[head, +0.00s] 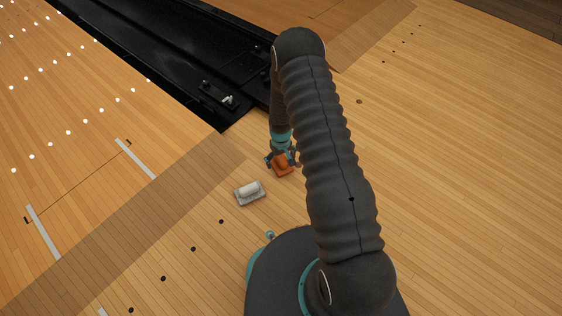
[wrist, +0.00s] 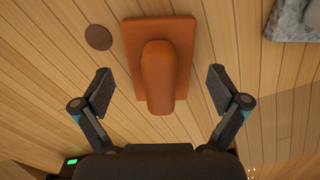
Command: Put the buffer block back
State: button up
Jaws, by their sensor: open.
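An orange block (wrist: 182,35) with a raised rounded grip on a flat rectangular plate lies on the wooden floor; I take it to be the buffer block. In the head view it (head: 283,167) is partly hidden by my gripper (head: 282,157). In the wrist view my gripper (wrist: 159,88) is open, with one finger on each side of the raised grip. Both fingers show a gap to it and hold nothing. How high the fingertips are above the floor is hard to tell.
A grey block with a white top (head: 249,191) lies on the floor left of my gripper; its grey edge (wrist: 292,22) shows at the wrist view's upper right. A black channel (head: 190,60) with a small metal fitting (head: 228,100) runs behind. Floor to the right is clear.

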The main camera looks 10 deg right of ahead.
notch_tip(320, 180, up, 11)
jog(key=shift+f+p, duration=0.2)
jog(key=shift+p, duration=0.5)
notch_tip(320, 180, up, 15)
jog(key=t, duration=0.1)
send_over(281, 158)
jog(key=s+r+m+t, duration=0.1)
jog(key=s+r, duration=0.3)
jog(key=r, duration=0.4)
jog(key=s+r+t, duration=0.1)
jog(key=s+r, duration=0.2)
jog(key=r, duration=0.5)
jog(key=s+r+t, duration=0.1)
jog(key=s+r, duration=0.6)
jog(key=s, duration=0.4)
jog(key=s+r+m+t, duration=0.1)
jog(key=s+r, duration=0.6)
jog(key=s, duration=0.5)
jog(key=shift+m+t, duration=0.3)
jog(key=shift+s+r, duration=0.1)
